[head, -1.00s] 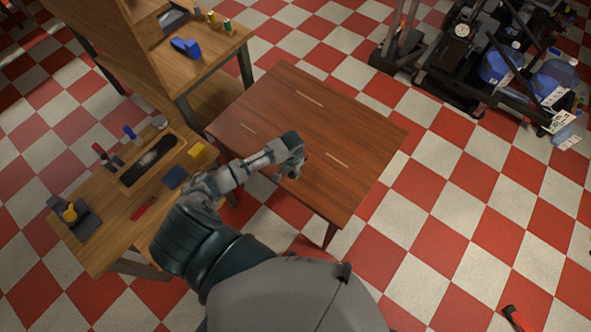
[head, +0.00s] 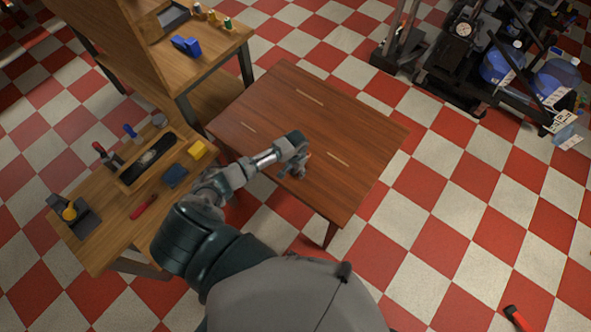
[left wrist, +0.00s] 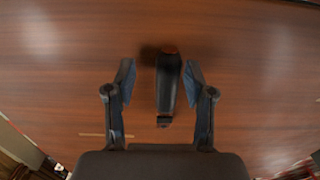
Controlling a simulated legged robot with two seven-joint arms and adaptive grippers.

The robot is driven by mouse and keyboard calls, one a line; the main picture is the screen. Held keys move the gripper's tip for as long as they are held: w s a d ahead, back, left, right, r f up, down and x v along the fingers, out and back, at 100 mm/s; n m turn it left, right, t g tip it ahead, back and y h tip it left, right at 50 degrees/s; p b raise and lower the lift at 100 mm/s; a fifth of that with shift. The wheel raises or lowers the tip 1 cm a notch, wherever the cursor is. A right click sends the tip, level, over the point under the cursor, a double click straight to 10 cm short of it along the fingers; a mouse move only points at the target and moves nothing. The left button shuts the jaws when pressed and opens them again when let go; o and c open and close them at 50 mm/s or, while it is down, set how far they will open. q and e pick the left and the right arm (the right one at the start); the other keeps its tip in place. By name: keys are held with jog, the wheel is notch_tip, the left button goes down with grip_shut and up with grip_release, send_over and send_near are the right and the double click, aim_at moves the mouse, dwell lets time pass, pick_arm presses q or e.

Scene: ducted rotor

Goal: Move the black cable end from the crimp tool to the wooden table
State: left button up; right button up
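The wooden table (head: 350,130) is reddish brown and fills most of the left wrist view (left wrist: 60,60). The black cable end (left wrist: 168,85) appears in the left wrist view as a dark elongated piece with a reddish tip, over the table top. It lies between the fingers of my left gripper (left wrist: 160,80), closer to the right finger. A clear gap shows at the left finger, so the gripper is open around it. In the head view my left gripper (head: 297,170) is low over the table's near left part. I cannot make out the crimp tool for certain. My right gripper is out of view.
A lighter workbench (head: 110,225) at the left holds a dark tray (head: 150,160), a yellow block (head: 197,149), a blue block (head: 175,176) and a red-handled tool (head: 144,207). A shelf unit (head: 200,60) stands behind. The wooden table's far and right parts are clear.

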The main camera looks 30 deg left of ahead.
pick_arm(q)
jog(key=shift+a, duration=0.1)
jog(key=shift+a+r, duration=0.15)
jog(key=shift+a, duration=0.05)
jog(key=r, duration=0.4)
jog(key=r+p, duration=0.1)
jog(key=r, duration=0.1)
jog(key=shift+w+a+r, duration=0.1)
jog(key=shift+a+r, duration=0.05)
jog(key=shift+a, duration=0.25)
jog(key=r, duration=0.5)
jog(key=shift+d+r, duration=0.15)
jog(key=shift+d, duration=0.2)
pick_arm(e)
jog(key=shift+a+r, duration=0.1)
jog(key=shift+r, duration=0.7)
pick_arm(q)
jog(key=shift+a, duration=0.1)
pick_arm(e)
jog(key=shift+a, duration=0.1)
